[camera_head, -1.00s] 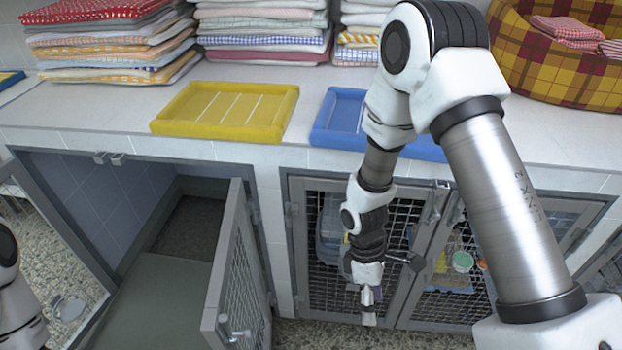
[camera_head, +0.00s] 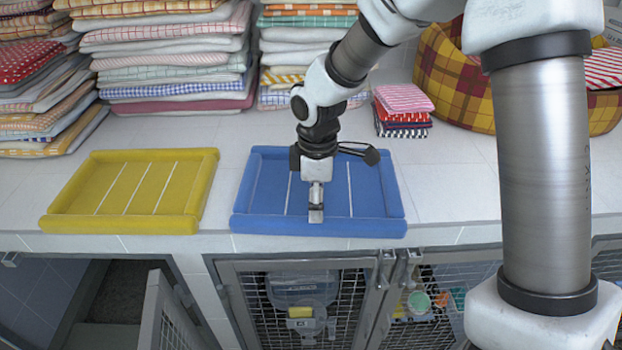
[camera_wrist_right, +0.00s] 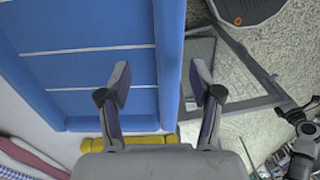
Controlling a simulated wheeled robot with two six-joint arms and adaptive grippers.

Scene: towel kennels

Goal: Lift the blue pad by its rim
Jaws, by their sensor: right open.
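The blue pad (camera_head: 365,228), a shallow tray with raised padded rims and white stripes, lies flat on the white counter. It also shows in the wrist view (camera_wrist_right: 90,38). My right gripper (camera_head: 316,212) points down over the pad's front rim. In the right wrist view my right gripper (camera_wrist_right: 161,80) has its two fingers apart, one on the pad side and one on the outer side, with the rim showing between them. I cannot tell whether the fingertips touch the rim. My left gripper is out of view.
A yellow pad (camera_head: 125,225) lies to the left, apart from the blue one. Folded towel stacks (camera_head: 165,60) and a plaid basket (camera_head: 450,75) stand behind. A small cloth pile (camera_head: 402,110) sits behind right. Below the counter are mesh kennel doors (camera_head: 300,300); the left one stands open.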

